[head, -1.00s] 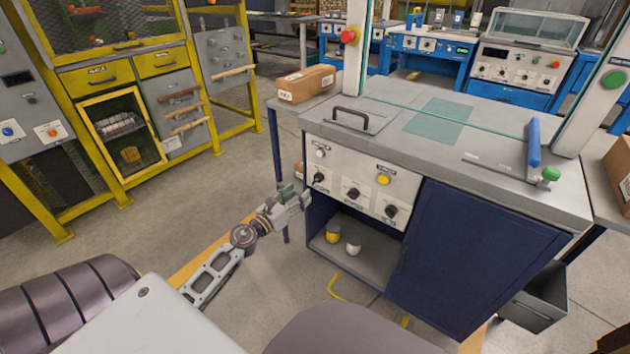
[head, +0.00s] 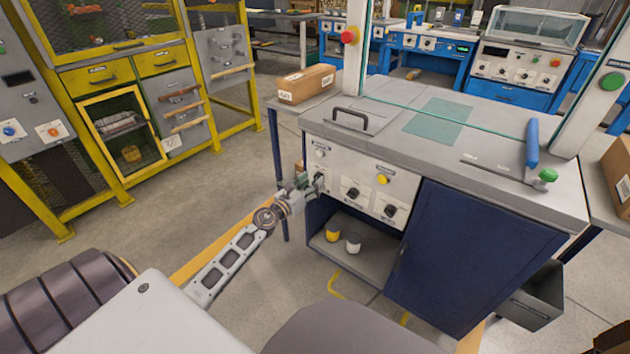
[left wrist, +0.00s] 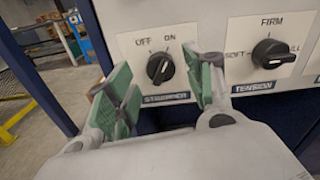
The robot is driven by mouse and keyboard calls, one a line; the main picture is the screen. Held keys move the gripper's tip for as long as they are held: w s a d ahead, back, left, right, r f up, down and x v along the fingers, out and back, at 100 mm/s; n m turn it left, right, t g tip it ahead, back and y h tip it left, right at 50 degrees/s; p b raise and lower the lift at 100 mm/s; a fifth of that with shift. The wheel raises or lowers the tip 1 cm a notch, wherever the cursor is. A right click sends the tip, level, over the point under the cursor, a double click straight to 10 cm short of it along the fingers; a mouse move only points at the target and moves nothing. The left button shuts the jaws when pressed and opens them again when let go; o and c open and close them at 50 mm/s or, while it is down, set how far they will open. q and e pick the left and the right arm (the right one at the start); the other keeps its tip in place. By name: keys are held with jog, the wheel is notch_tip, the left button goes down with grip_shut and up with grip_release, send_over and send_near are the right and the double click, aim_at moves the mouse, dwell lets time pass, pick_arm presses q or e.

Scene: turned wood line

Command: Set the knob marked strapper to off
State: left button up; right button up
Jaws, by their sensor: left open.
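The strapper knob (left wrist: 160,68) is a black dial on a white plate, with OFF printed at its upper left and ON at its upper right. Its grip bar slants toward the upper right, the ON side. In the head view the knob (head: 319,180) sits at the left of the pale control panel (head: 368,168), partly covered by my gripper. My left gripper (left wrist: 163,88) is open, its green-padded fingers appearing on either side of the knob. In the head view my left gripper (head: 304,188) is just in front of the panel. I cannot tell whether it touches the knob. My right gripper is not in view.
The tension knob (left wrist: 270,53) is just right of the strapper knob, and another black knob (head: 390,211) is further right. A yellow button (head: 383,180) is above. A blue cabinet door (head: 470,260) stands at the right, with an open shelf below the panel.

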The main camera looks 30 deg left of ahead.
pick_arm(q)
jog(key=shift+w+d, duration=0.1)
jog(key=shift+w, duration=1.05)
jog(key=c, duration=1)
